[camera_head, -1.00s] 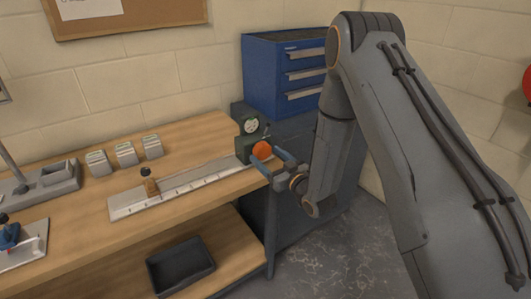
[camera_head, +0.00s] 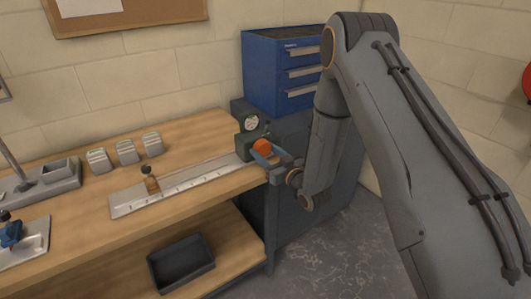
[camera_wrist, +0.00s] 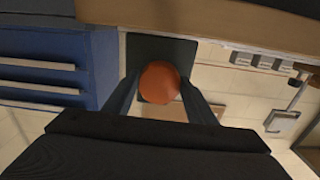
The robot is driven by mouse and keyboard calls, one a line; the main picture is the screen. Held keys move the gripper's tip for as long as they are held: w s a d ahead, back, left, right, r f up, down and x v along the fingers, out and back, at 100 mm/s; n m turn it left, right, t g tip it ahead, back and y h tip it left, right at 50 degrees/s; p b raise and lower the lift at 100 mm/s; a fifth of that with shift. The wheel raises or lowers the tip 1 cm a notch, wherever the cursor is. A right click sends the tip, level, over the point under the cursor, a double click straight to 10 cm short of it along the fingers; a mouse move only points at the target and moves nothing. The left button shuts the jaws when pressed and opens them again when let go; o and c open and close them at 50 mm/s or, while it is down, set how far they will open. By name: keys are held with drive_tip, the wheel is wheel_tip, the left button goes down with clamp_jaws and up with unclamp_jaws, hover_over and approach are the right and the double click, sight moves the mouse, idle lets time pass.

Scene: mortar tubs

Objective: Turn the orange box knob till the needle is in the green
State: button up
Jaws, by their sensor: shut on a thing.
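The orange knob (camera_head: 262,147) sits on the front of a dark green box (camera_head: 243,143) at the right end of the bench. A round white dial (camera_head: 250,124) is above the knob; its needle and any green zone are too small to read. My gripper (camera_head: 266,152) is shut on the knob, one finger at each side. In the wrist view the knob (camera_wrist: 159,82) lies between the two blue fingers (camera_wrist: 160,95), with the dark box face (camera_wrist: 150,50) behind it. The dial does not show in the wrist view.
A blue drawer cabinet (camera_head: 285,75) stands just behind the box. A metal ruled plate (camera_head: 185,188) lies on the bench (camera_head: 75,205) left of it. Several small blocks (camera_head: 126,152) stand at the back. A black tray (camera_head: 180,263) is on the lower shelf.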

drive_tip(key=m+b, duration=0.1)
drive_tip(key=m, duration=0.3)
drive_tip(key=shift+a+b, duration=0.1)
drive_tip(key=shift+b, duration=0.25)
drive_tip(key=m+b, duration=0.1)
drive_tip(key=m, duration=0.4)
drive_tip(key=shift+s+m+b, duration=0.1)
drive_tip(key=shift+m+b, duration=0.2)
drive_tip(key=shift+b, duration=0.05)
drive_tip(key=m+b, duration=0.1)
drive_tip(key=m, duration=0.8)
drive_tip(key=shift+r, duration=0.15)
drive_tip(key=o, duration=1)
